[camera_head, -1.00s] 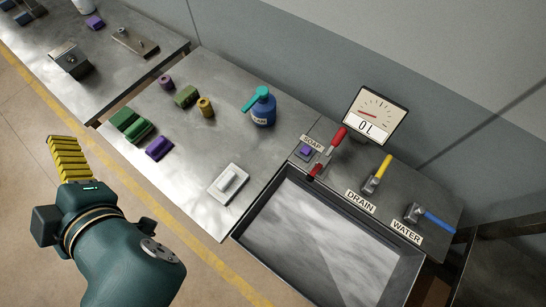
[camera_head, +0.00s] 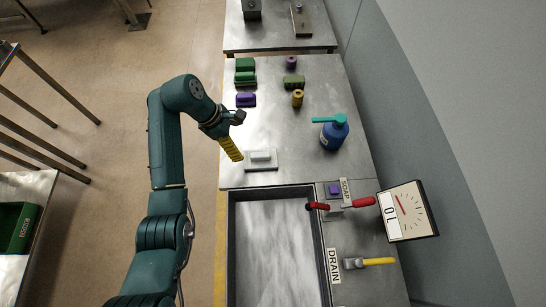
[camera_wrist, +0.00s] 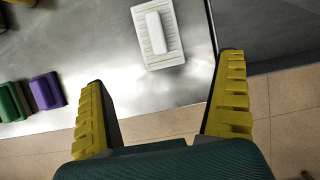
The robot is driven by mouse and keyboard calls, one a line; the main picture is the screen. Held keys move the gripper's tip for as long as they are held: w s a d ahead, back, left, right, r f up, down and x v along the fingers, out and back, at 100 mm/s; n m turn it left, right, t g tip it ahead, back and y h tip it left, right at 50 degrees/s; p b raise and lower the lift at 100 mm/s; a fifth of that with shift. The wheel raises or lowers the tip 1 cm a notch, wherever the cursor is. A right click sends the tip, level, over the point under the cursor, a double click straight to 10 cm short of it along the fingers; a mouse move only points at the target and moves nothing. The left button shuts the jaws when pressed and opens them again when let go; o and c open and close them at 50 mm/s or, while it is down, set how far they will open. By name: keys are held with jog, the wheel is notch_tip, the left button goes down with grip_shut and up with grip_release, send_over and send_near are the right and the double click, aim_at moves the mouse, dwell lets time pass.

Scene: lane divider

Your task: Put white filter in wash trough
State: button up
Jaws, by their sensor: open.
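The white filter (camera_head: 261,157), a flat ribbed slab with a raised block on top, lies on the metal table near the trough end. It also shows in the wrist view (camera_wrist: 171,50), beyond the fingertips. The wash trough (camera_head: 231,245) is a dark-rimmed basin adjoining that table end. Its bottom looks grey, with no objects on the visible part. My gripper (camera_head: 236,157) has yellow fingers and is just left of the filter in the head view. In the wrist view its fingers (camera_wrist: 162,75) are spread wide, with nothing between them.
A purple block (camera_head: 246,100), green blocks (camera_head: 245,78) and a yellow spool (camera_head: 297,98) stand farther along the table. A blue bottle (camera_head: 334,133) is right of the filter. A red lever (camera_head: 340,204), yellow lever (camera_head: 372,262) and gauge (camera_head: 408,211) line the trough's right side.

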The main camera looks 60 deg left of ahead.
aim_at(261, 158)
jog(key=b+x, duration=0.2)
jog(key=x, duration=1.3)
jog(key=shift+w+f, duration=0.2)
jog(key=shift+f, duration=0.1)
jog(key=shift+a+r, duration=0.1)
jog(key=c, duration=1.1)
